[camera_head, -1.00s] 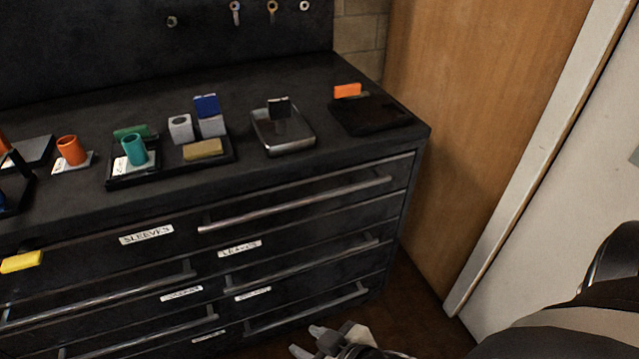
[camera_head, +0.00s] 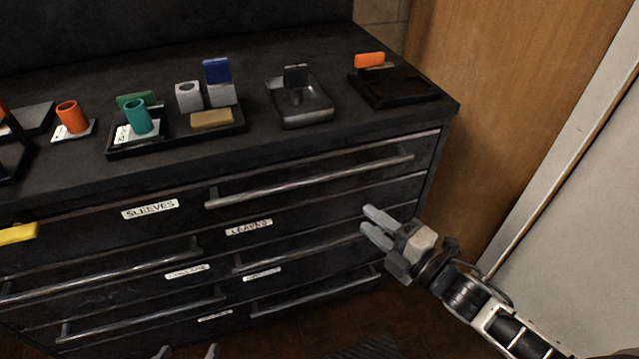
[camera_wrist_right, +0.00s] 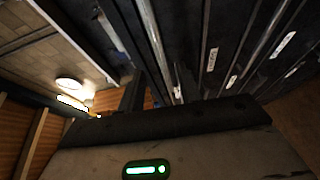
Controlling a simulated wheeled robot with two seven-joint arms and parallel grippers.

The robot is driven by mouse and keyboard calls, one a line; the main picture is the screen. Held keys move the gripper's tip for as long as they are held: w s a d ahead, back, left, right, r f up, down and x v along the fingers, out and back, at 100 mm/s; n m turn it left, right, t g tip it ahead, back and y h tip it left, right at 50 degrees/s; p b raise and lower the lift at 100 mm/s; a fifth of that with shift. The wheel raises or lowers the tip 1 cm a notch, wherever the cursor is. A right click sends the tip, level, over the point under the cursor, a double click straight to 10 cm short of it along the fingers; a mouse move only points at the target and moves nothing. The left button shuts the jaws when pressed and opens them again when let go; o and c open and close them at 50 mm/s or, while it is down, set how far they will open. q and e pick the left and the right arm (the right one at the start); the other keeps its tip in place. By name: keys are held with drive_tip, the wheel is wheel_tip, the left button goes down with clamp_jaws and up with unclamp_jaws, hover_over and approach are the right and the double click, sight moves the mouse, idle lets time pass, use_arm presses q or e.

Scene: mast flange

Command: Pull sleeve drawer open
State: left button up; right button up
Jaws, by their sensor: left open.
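The black cabinet (camera_head: 80,180) carries a white SLEEVES label (camera_head: 150,208) on its upper front. A long metal bar handle (camera_head: 310,180) runs to the right of that label, near the top edge. The drawer fronts look shut. My right gripper (camera_head: 367,220) is in front of the right-hand drawers, below the right part of that handle. Its two fingers point left with a gap between them, and nothing is held. My left gripper (camera_head: 187,353) shows only as two separated fingertips at the bottom edge. The right wrist view shows drawer fronts and a label (camera_wrist_right: 212,60) at a steep tilt.
More bar handles (camera_head: 300,247) and labels lie lower down. A yellow block (camera_head: 18,233) shows at the left front. On top stand a teal cup (camera_head: 138,118), an orange cup (camera_head: 72,117), a metal tray (camera_head: 300,108) and a black tray (camera_head: 395,92). A wooden panel (camera_head: 510,90) bounds the right.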

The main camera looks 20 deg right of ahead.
sight(320, 181)
drive_tip(key=x, duration=1.5)
drive_tip(key=shift+w+a+r, duration=0.1)
drive_tip(key=shift+w+a, duration=0.05)
drive_tip(key=shift+w, duration=0.15)
clamp_jaws()
